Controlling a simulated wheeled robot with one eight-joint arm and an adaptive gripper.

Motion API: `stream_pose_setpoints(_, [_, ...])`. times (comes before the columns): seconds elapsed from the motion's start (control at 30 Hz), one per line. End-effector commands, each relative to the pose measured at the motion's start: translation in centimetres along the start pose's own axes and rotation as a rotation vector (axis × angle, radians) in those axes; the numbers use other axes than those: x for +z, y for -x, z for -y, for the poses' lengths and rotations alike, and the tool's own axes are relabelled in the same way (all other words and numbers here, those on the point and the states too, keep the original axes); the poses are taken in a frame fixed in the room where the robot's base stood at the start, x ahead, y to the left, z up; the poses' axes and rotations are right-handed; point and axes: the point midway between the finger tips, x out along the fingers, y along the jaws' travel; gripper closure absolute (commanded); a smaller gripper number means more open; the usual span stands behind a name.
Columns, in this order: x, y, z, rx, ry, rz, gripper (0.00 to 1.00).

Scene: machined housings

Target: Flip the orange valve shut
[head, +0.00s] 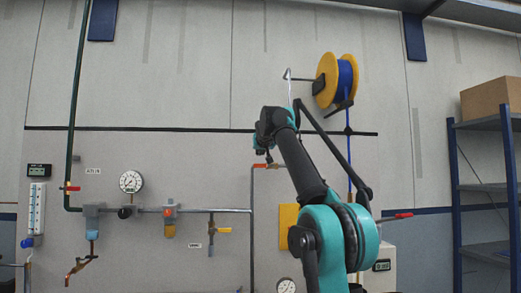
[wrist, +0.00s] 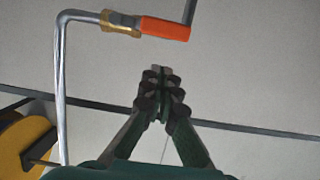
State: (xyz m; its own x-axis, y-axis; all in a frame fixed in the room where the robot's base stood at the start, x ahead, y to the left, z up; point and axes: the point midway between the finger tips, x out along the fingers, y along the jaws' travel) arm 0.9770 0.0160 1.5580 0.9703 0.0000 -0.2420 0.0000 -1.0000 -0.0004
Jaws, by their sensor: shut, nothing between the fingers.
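The orange valve handle (wrist: 166,28) shows at the top of the wrist view, running right from a brass valve body (wrist: 121,23) and roughly in line with the pipe. In the head view the orange handle (head: 260,166) is a small bar just below and left of my gripper (head: 269,157). In the wrist view my gripper (wrist: 160,72) is shut and empty, its fingertips below the handle in the picture with a visible gap. The head view partly hides the valve behind my arm.
A chrome pipe (wrist: 61,100) bends into the valve, and a dark pipe (wrist: 190,10) stands at its other end. A yellow reel (head: 327,80) with blue hose is up right. Gauges (head: 131,182) and other fittings sit left. Blue shelving (head: 480,122) stands far right.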

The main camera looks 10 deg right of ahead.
Motion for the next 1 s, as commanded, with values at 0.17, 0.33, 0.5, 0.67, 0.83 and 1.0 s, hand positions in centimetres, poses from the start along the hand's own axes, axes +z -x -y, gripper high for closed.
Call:
stream_pose_setpoints(0.17, [1.5,-0.4,0.0,0.0,0.0,0.0,1.0])
stream_pose_setpoints(0.33, [2.4,-0.6,0.0,0.0,0.0,0.0,1.0])
stream_pose_setpoints(0.5, [2.7,-0.7,0.0,0.0,0.0,0.0,1.0])
stream_pose_setpoints(0.67, [2.7,-0.7,0.0,0.0,0.0,0.0,1.0])
stream_pose_setpoints(0.83, [2.7,-0.7,0.0,0.001,0.006,0.0,1.0])
stream_pose_setpoints(1.0, [2.9,-0.7,0.1,0.009,0.04,0.0,1.0])
